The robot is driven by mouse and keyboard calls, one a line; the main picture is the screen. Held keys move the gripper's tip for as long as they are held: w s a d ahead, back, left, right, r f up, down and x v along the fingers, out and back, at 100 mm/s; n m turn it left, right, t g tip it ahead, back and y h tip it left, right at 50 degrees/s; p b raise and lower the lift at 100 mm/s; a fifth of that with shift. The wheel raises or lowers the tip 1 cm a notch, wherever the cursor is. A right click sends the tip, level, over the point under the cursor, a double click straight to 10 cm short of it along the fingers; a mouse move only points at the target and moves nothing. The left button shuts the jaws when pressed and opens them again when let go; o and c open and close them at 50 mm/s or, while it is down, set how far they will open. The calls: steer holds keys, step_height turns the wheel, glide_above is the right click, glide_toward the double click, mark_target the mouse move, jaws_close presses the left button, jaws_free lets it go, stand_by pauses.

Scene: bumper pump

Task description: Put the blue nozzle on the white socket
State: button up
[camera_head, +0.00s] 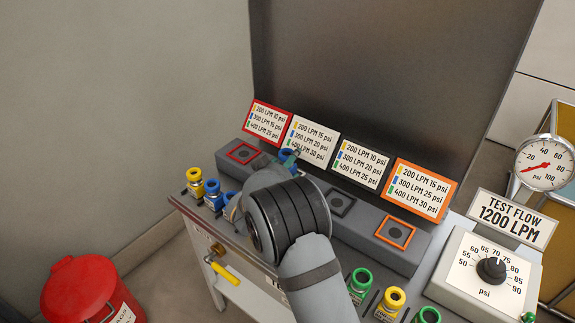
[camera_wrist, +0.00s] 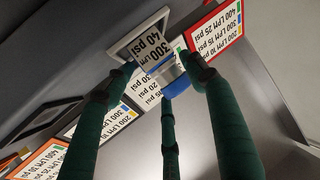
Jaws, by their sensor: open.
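The blue nozzle (camera_wrist: 178,88) is between the green fingers of my gripper (camera_wrist: 163,75) in the wrist view, with its "300 LPM 40 psi" label facing the camera. Its blue top (camera_head: 287,155) shows just past my gripper (camera_head: 293,160) in the head view. The white-framed socket (camera_wrist: 122,48) shows around the nozzle's base in the wrist view, so the nozzle appears to stand on it. I cannot tell how fully it is seated. The fingers are open around the nozzle. My arm hides the white socket in the head view.
Empty red (camera_head: 243,153), black (camera_head: 340,202) and orange (camera_head: 394,235) sockets share the grey bar. Signs, including the white one (camera_head: 313,140), stand behind it. Yellow (camera_head: 195,182) and blue (camera_head: 213,195) nozzles stand front left; green (camera_head: 360,283) and yellow (camera_head: 390,303) ones front right.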

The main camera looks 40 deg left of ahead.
steer(key=b+v, duration=0.1)
steer(key=v, duration=1.1)
steer(key=shift+a+r, duration=0.1)
